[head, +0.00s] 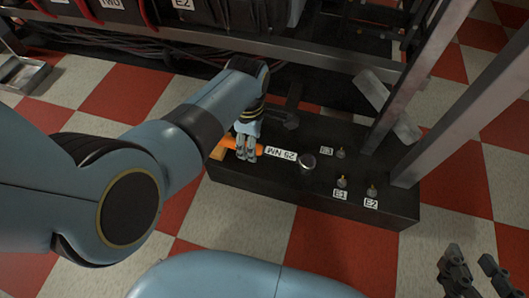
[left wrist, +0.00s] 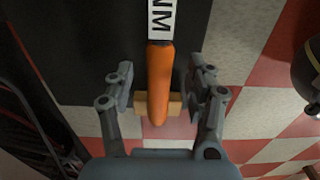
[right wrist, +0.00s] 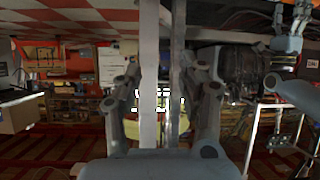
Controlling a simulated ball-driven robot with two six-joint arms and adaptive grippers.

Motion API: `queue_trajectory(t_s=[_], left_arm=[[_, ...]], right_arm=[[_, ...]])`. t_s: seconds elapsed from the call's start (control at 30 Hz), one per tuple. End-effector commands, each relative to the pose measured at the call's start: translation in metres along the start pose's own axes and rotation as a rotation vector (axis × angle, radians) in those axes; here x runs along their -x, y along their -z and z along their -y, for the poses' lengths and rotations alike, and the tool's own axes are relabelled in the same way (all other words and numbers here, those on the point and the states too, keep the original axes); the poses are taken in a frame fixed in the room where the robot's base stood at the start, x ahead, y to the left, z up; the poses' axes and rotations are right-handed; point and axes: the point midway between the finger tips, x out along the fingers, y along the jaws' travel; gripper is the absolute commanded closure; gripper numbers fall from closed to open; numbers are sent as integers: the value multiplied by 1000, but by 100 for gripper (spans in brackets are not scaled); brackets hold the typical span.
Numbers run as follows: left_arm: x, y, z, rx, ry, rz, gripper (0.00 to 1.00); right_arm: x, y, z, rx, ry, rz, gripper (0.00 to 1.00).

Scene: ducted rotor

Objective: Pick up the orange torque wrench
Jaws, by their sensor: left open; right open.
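The orange torque wrench (head: 281,153) lies on a black box (head: 330,205), with a white "25 NM" label along its shaft and a round metal head at the right. Its orange handle (left wrist: 160,75) rests over a small wooden block (left wrist: 141,104) in the left wrist view. My left gripper (head: 246,147) is at the handle. Its open fingers stand on both sides of the handle, with gaps visible in the left wrist view. My right gripper (head: 470,272) is open and empty at the lower right of the head view, away from the wrench.
Studs labelled E1 (head: 342,184), E2 (head: 371,191) and E3 (head: 340,153) stand on the box. Metal posts (head: 418,75) rise at its right. A rack with cables (head: 130,40) runs along the back.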

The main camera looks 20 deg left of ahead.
Motion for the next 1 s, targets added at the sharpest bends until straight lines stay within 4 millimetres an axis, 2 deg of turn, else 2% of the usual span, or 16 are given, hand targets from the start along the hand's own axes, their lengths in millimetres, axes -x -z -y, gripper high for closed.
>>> queue_trajectory(t_s=[0.03,0.3,0.5,0.8,1.0], left_arm=[[-3,0,0,0,1,0,45],[-14,0,1,0,1,0,45],[-18,0,0,0,0,0,45],[-18,0,-1,0,-2,0,45],[-18,0,0,0,-1,0,70]], right_arm=[[-6,14,-1,4,0,-51,60],[-18,78,-2,28,-1,-297,60],[-19,109,-2,38,0,-419,60],[-18,116,-2,40,0,-444,60],[-18,115,-2,40,0,-443,60]])
